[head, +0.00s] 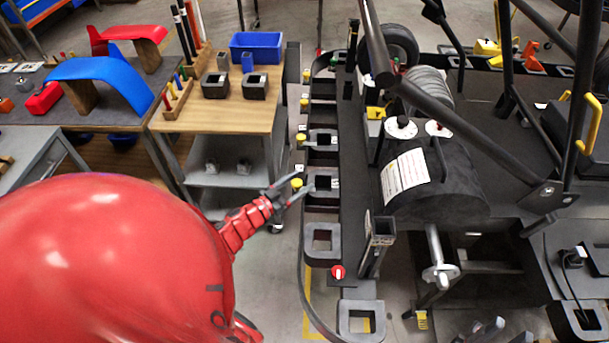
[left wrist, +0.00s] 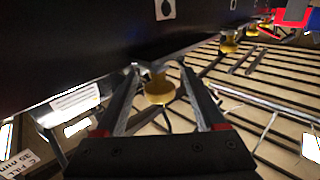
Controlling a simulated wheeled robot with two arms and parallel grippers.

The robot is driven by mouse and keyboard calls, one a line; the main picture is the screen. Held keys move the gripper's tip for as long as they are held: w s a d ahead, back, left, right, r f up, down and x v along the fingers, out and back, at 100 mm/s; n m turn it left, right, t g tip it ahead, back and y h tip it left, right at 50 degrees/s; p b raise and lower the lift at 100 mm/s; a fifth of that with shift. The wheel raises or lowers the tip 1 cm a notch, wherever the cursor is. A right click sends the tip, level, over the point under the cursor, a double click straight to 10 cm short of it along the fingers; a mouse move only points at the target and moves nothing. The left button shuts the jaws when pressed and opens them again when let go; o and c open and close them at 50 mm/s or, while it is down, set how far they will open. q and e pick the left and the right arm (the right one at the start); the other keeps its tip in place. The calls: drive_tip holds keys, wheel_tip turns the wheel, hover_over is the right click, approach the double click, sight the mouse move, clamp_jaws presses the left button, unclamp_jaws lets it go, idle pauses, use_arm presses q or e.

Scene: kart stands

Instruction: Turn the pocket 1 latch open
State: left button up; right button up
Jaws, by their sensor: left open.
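Several yellow latch knobs stick out along the left side of the kart's black side rail. The nearest yellow knob (head: 297,183) is beside a square black pocket (head: 323,181). My left gripper (head: 290,190) is open, with its fingers on either side of this knob. In the left wrist view the knob (left wrist: 158,90) sits between the two spread fingers (left wrist: 165,95), below a dark panel edge. I cannot tell whether the fingers touch it. No readable label shows which pocket is number 1.
More yellow knobs (head: 300,137) line the rail further back. A red knob (head: 338,272) is on the rail nearer me. A wooden-topped cart (head: 215,120) with a blue bin (head: 256,47) stands left of the rail. A narrow strip of floor separates cart and kart.

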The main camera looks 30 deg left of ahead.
use_arm(q)
drive_tip(key=shift+x, duration=1.25)
drive_tip(key=shift+c, duration=0.2)
clamp_jaws()
